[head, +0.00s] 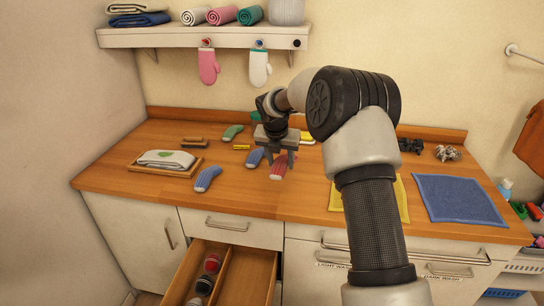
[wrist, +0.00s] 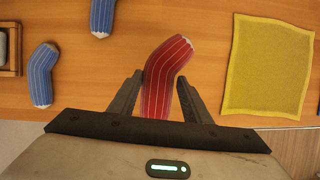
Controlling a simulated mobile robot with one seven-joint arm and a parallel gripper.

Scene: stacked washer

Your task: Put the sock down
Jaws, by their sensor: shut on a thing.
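A red sock with pale stripes (head: 278,170) is at my gripper (head: 277,159), over the middle of the wooden counter. In the wrist view the red sock (wrist: 166,64) lies between the two fingers of my gripper (wrist: 160,79), its bent end reaching forward past the tips. My gripper is shut on it. The sock is at or very close to the counter top; I cannot tell if it touches. Two blue striped socks lie to the left, one nearer the front (head: 207,179) and one just beside my gripper (head: 254,158).
A green sock (head: 232,132) and brushes (head: 195,141) lie farther back. A tray (head: 134,170) holds a folded towel. Yellow (head: 403,203) and blue (head: 459,197) cloths lie right. An open divided drawer (head: 247,275) below holds rolled socks (head: 212,263). Mitts (head: 208,67) hang from the shelf.

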